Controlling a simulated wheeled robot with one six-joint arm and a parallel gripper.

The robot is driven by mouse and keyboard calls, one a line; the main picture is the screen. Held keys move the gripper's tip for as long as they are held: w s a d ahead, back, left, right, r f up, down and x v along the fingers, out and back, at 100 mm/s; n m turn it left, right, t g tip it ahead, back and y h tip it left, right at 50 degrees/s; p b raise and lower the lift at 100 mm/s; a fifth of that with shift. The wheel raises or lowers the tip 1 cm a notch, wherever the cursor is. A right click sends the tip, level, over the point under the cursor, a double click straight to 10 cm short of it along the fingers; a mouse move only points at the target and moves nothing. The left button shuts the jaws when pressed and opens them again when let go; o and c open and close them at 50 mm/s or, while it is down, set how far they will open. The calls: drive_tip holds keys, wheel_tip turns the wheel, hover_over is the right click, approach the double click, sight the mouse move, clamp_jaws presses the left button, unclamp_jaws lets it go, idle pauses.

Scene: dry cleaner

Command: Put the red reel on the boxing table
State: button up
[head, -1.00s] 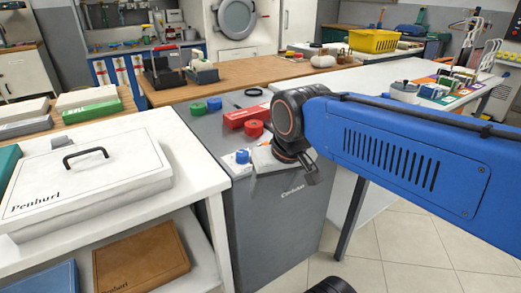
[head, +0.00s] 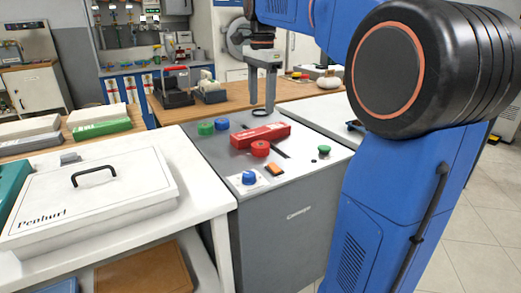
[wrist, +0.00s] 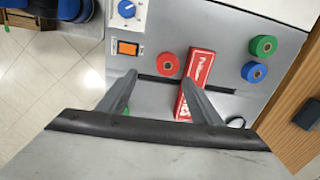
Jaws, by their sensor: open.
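The red reel (head: 260,148) sits on the grey top of a cabinet (head: 225,160), just in front of a long red box (head: 260,135). In the wrist view the red reel (wrist: 168,63) shows beyond my fingertips, left of the red box (wrist: 197,75). My gripper (head: 262,108) is open and empty, pointing down above the far part of the cabinet top; the wrist view shows both spread fingers (wrist: 160,77). No label marks the boxing table; a white table (head: 190,165) with a lidded white Penhurl box (head: 95,190) stands at the left.
A green reel (head: 206,129), a blue reel (head: 221,123) and a black ring (head: 261,112) lie on the cabinet top. A blue knob (head: 249,178), an orange switch (head: 275,169) and a green button (head: 324,150) are near its front. A wooden table (head: 175,118) adjoins behind.

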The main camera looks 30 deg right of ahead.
drive_tip(key=w+d+r+m, duration=0.1)
drive_tip(key=w+d+m, duration=0.1)
drive_tip(key=w, duration=0.1)
hover_over(260, 144)
drive_tip(key=f, duration=1.1)
drive_tip(key=shift+d+f, duration=0.25)
drive_tip(key=shift+f, duration=0.1)
drive_tip(key=shift+s+a+f, duration=0.1)
drive_tip(key=shift+a+f, duration=0.05)
drive_tip(key=shift+f, duration=1.2)
drive_tip(key=shift+a+f, duration=0.1)
drive_tip(key=shift+f, duration=1.25)
drive_tip(key=c, duration=1)
drive_tip(key=shift+o, duration=0.2)
drive_tip(key=shift+r, duration=0.15)
